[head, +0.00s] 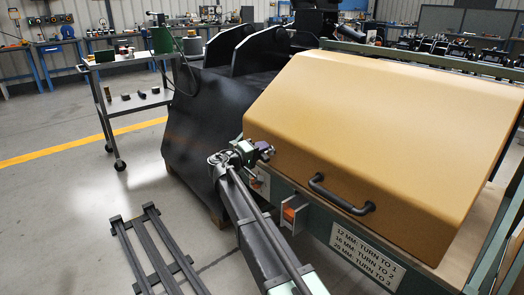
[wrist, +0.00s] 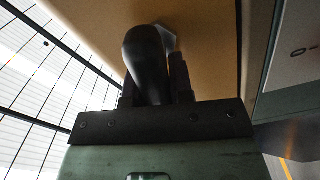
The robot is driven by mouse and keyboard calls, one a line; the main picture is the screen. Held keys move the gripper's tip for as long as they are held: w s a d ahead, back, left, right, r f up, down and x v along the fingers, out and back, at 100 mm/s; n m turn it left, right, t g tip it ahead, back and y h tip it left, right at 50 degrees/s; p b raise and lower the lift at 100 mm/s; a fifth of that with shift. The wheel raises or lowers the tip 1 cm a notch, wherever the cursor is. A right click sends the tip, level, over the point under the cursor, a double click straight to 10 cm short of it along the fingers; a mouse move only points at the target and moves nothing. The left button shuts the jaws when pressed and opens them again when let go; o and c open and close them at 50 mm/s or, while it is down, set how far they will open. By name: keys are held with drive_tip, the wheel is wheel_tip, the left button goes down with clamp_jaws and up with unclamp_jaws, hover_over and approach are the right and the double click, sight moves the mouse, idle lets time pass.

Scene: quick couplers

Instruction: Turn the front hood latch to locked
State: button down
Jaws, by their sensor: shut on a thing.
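The tan hood (head: 390,120) is down over the machine, with a dark bar handle (head: 340,195) on its front. My gripper (head: 262,152) is at the hood's lower left front corner. In the wrist view my gripper (wrist: 157,92) is shut on the dark rounded latch handle (wrist: 147,60), with a finger on each side of it. The latch's base is mostly hidden by the handle and fingers. In the head view my gripper covers the latch, so its angle is hard to tell.
A light plate with a partly seen marking (wrist: 303,50) is at the right of the wrist view. An orange part in a bracket (head: 291,214) and a printed sign (head: 366,254) are on the front frame.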

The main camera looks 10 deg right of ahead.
drive_tip(key=shift+f+n, duration=0.25)
drive_tip(key=shift+n, duration=1.35)
drive_tip(key=c, duration=1)
unclamp_jaws()
drive_tip(key=v, duration=1.1)
